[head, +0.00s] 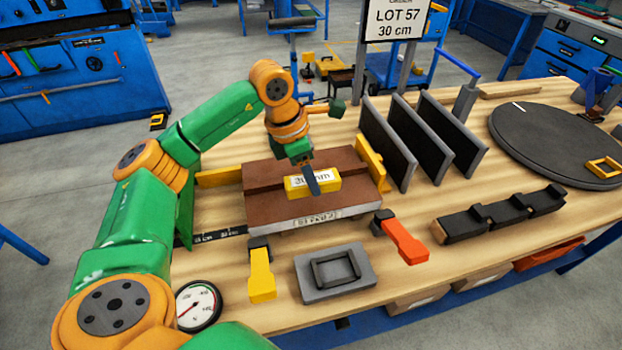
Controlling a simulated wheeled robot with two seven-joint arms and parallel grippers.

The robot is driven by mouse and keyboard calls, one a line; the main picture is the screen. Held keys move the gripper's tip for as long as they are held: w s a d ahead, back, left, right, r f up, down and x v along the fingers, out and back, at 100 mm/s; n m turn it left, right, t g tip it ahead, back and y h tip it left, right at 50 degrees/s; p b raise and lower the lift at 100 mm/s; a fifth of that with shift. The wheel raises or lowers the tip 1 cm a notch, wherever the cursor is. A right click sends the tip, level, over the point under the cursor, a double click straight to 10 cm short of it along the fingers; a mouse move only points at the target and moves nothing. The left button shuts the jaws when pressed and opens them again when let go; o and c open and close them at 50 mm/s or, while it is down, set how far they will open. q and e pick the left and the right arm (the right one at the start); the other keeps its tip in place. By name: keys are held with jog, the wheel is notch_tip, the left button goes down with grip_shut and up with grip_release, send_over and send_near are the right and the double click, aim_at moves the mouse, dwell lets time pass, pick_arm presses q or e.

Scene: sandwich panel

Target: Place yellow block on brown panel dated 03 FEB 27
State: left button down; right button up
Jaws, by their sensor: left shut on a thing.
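The brown panel (268,203) lies on the wooden bench. A step runs along its top, and its pale front edge carries a label that is too small to read surely. The yellow block (328,185), marked "30 mm", is over the middle of the panel. I cannot tell whether it touches the panel or hangs just above it. My left gripper (312,182) comes down from above and is shut on the block; a dark finger covers part of its front face. My right gripper is not in view.
A yellow stop (369,163) stands at the panel's right end, beside upright dark plates (388,145). Yellow (261,275) and orange (404,240) clamps, a grey fixture (335,285) and a dial gauge (198,305) lie in front. A round dark disc (560,140) and a black rack (500,213) stand right.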

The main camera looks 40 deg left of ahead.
aim_at(311, 199)
pick_arm(q)
jog(key=f, duration=0.1)
jog(key=w+f+p, duration=0.1)
jog(key=f, duration=0.1)
jog(key=shift+w+a+f, duration=0.15)
jog(key=shift+a+f, duration=0.2)
jog(key=shift+f+p, duration=0.3)
jog(key=shift+f, duration=0.2)
jog(key=shift+f, duration=0.1)
jog(key=shift+c, duration=1.7)
grip_release()
